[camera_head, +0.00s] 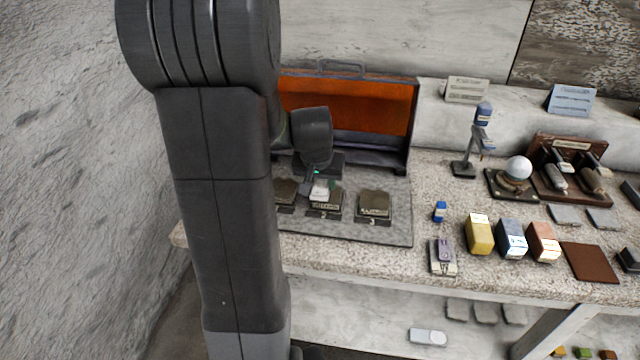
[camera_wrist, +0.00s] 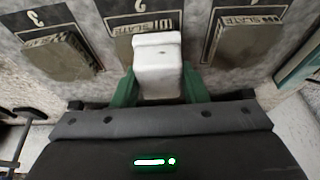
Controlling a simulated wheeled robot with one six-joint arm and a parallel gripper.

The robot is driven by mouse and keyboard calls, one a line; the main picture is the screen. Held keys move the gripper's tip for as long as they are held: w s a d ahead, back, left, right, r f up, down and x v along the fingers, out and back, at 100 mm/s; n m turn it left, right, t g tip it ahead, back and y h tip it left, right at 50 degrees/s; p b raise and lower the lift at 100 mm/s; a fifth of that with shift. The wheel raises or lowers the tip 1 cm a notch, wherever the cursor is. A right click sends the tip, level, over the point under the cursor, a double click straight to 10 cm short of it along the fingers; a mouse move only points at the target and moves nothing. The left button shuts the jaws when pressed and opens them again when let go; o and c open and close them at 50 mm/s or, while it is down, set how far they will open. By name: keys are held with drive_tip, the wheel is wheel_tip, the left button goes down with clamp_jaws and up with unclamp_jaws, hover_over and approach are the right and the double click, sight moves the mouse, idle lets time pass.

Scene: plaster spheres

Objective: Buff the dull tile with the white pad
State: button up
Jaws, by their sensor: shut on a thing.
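My gripper (camera_wrist: 159,88) has green fingers closed on the sides of a white pad (camera_wrist: 157,62). In the head view the gripper (camera_head: 320,184) and the white pad (camera_head: 320,194) are at the middle tile (camera_head: 326,208). I cannot tell whether the pad touches that tile, which it partly hides. Two more dark grey-brown tiles flank it: one at left (camera_head: 286,191), partly behind my arm, and one at right (camera_head: 375,204). All three also show in the wrist view, with labels reading SLATE on two. I cannot tell which tile is dull.
The tiles lie on a grey mat (camera_head: 402,234), before an open orange-brown case (camera_head: 350,108). To the right are a small blue bottle (camera_head: 440,211), yellow (camera_head: 479,234), blue (camera_head: 511,239) and reddish (camera_head: 543,242) blocks, and a white sphere (camera_head: 518,168) on a stand.

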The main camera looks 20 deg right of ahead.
drive_tip(key=shift+r+p, duration=0.95)
drive_tip(key=shift+r, duration=0.3)
wheel_tip(320, 180, up, 4)
drive_tip(key=p, duration=0.3)
drive_tip(key=shift+r, duration=0.1)
idle(0.3)
